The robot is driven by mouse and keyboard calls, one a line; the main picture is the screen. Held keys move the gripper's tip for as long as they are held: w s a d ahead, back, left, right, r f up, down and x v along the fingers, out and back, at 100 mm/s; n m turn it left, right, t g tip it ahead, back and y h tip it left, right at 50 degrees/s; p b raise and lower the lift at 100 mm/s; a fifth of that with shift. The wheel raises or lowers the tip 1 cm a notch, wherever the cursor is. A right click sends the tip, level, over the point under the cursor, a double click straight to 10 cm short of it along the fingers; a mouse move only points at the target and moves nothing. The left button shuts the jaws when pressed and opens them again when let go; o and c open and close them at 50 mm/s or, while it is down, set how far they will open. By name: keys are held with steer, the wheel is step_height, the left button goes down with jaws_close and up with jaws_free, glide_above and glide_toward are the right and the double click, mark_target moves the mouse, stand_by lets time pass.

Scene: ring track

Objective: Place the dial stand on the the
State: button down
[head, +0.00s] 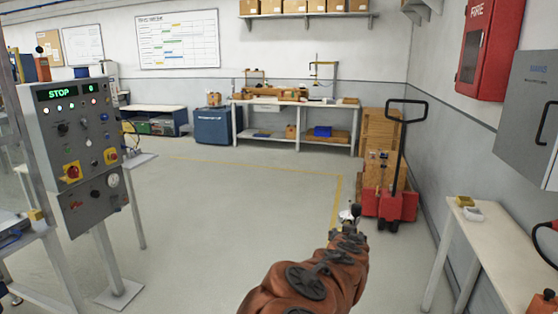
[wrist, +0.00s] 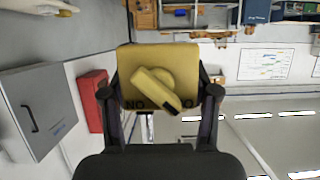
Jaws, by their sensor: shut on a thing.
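My gripper (wrist: 160,92) is shut on a yellow block (wrist: 133,60) in the wrist view. The fingers press on its left and right sides. The block has a flat square back and a raised round part with a slanted bar, like a dial. Dark letters reading "NO" and an "O" show along its lower edge, partly covered. I cannot tell for certain that it is the dial stand. In the head view my gripper (head: 350,222) is at the end of my orange arm, pointing away, and the block cannot be made out there.
A control panel (head: 77,145) reading STOP stands at left. A workbench (head: 298,103) is against the back wall, a blue cabinet (head: 212,126) beside it. A red pallet truck (head: 388,205) stands ahead right. A side table (head: 500,255) is at right. The middle floor is clear.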

step_height(320, 180, down, 12)
steer(key=w+n+y, duration=0.2)
steer(key=n+y, duration=0.1)
steer(key=shift+w+r, duration=0.15)
steer(key=shift+r, duration=0.05)
